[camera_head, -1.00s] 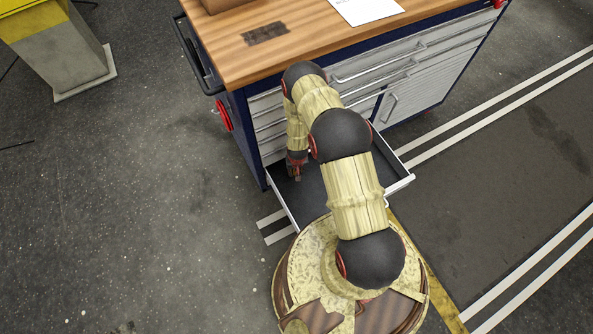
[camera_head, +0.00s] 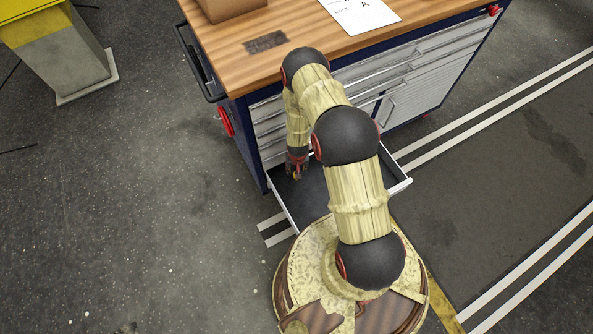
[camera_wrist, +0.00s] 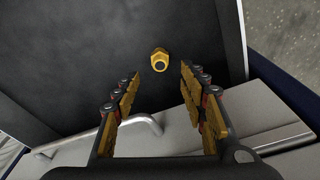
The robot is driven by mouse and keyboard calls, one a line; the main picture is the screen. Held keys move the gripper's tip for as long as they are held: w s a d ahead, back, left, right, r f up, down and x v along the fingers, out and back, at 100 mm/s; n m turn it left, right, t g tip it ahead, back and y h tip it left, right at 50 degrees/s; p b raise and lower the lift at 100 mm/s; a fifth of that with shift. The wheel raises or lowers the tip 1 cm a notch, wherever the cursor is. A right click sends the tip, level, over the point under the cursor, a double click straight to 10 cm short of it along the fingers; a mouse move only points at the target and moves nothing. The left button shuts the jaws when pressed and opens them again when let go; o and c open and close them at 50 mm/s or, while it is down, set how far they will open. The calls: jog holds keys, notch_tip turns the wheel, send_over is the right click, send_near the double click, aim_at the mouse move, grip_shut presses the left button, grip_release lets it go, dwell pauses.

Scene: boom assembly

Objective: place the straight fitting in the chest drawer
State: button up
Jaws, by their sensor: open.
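The straight fitting (camera_wrist: 160,60) is a small brass-coloured piece lying on the dark floor of the open chest drawer (camera_wrist: 60,60) in the wrist view. My gripper (camera_wrist: 160,82) is open above it, and the fitting shows just beyond and between the fingertips, apart from both. In the head view my gripper (camera_head: 297,172) hangs over the left part of the open drawer (camera_head: 402,184). The fitting cannot be made out in the head view.
The chest's wooden top (camera_head: 225,52) holds a cardboard box (camera_head: 230,8) and a white paper (camera_head: 362,14). Shut drawer fronts with handles (camera_wrist: 145,122) lie close to the gripper. The drawer floor around the fitting is clear.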

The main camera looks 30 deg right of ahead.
jog(key=r, duration=0.3)
jog(key=shift+s+a+r+p, duration=0.15)
jog(key=shift+s+r+p, duration=0.15)
jog(key=shift+r+p, duration=0.1)
jog(key=s+a+r+g+y, duration=0.1)
jog(key=s+a+r+g, duration=0.1)
jog(key=s, duration=0.3)
jog(key=s+a+r+g, duration=0.2)
jog(key=s, duration=0.3)
notch_tip(320, 180, up, 33)
jog(key=s+a+n, duration=0.2)
jog(key=a, duration=0.1)
jog(key=s+a+r+n+t, duration=0.1)
jog(key=s+r+t, duration=0.1)
jog(key=r, duration=0.8)
jog(key=s+a+r+t, duration=0.1)
jog(key=s+r+t, duration=0.2)
jog(key=r, duration=0.6)
jog(key=s+a+r+n+t, duration=0.1)
jog(key=s+r+t, duration=0.2)
jog(key=r, duration=0.7)
jog(key=shift+s+a+r+n, duration=0.25)
jog(key=shift+s+r+n, duration=0.05)
jog(key=shift+s, duration=0.3)
